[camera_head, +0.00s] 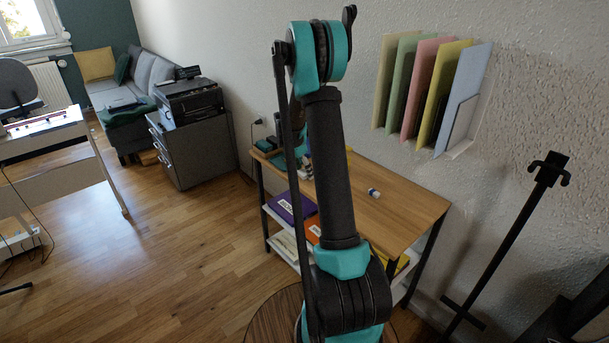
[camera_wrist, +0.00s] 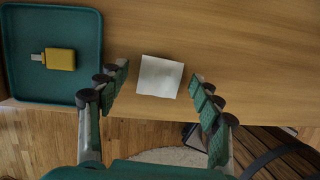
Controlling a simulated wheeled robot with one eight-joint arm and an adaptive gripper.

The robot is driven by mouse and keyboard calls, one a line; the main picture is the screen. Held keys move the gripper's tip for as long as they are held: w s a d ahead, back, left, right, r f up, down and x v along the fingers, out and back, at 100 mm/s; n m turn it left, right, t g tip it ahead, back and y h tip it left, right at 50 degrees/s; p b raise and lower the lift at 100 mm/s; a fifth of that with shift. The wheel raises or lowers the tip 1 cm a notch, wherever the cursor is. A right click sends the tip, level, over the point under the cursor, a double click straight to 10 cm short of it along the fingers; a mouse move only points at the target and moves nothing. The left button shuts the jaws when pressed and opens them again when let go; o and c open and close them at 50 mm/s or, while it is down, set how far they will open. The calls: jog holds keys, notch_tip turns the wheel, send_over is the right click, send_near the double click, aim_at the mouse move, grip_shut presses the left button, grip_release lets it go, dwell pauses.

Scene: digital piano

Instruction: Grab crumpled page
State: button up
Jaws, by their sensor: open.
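A small white, roughly square piece of paper (camera_wrist: 160,76) lies on the wooden table top near its edge in the wrist view. It is the only thing there that could be the crumpled page, though it looks fairly flat and I cannot make out creases. My gripper (camera_wrist: 158,76) is open, with one teal ribbed finger on each side of the paper. The fingers appear apart from it, and their height above the table is hard to tell. In the head view my own arm hides most of that part of the table.
A teal tray (camera_wrist: 88,22) holding a yellow USB stick (camera_wrist: 60,59) is just left of my gripper. The wooden table (camera_head: 400,205) stands against the wall, with a small white-and-blue item (camera_head: 374,193) on it. Table top right of the paper is clear. Coloured file holders hang above.

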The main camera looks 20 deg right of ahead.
jog(key=c, duration=0.9)
jog(key=shift+o, duration=0.2)
jog(key=shift+r, duration=0.1)
